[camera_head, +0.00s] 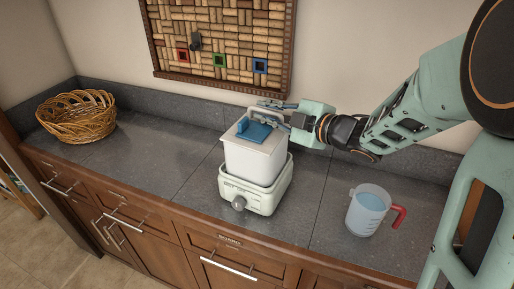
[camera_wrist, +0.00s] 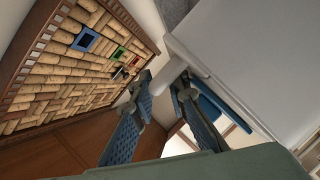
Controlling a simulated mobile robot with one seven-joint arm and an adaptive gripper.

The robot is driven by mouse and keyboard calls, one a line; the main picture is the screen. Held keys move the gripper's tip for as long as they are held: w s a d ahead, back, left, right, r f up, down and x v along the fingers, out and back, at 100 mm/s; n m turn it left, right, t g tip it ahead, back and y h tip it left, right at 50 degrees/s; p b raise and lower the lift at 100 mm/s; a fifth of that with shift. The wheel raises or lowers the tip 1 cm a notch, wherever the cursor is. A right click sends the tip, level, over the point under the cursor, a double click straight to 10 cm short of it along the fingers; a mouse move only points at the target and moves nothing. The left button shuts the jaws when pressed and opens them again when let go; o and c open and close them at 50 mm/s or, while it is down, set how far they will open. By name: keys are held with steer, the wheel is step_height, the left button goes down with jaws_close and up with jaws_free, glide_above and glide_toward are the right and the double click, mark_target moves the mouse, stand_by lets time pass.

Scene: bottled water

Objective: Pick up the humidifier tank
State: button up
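The humidifier tank (camera_head: 255,157) is a white, box-like container with a top handle (camera_head: 243,113) and a blue cap (camera_head: 254,131). It stands upright in its off-white base (camera_head: 255,201), which has a round grey knob. My gripper (camera_head: 272,112) reaches in from the right at the tank's top. In the wrist view, the tank (camera_wrist: 260,55) fills the upper right, and my gripper (camera_wrist: 165,83) has one fingertip on each side of the white handle, seemingly closed on it. The blue cap (camera_wrist: 225,102) shows behind the right finger. The tank's bottom is hidden inside the base.
A measuring jug with water (camera_head: 368,210) and a red handle stands to the right of the base. A wicker basket (camera_head: 77,116) is at the far left. A cork board (camera_head: 222,40) hangs on the wall behind. The counter (camera_head: 160,158) between basket and base is clear.

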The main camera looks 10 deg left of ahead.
jaws_close()
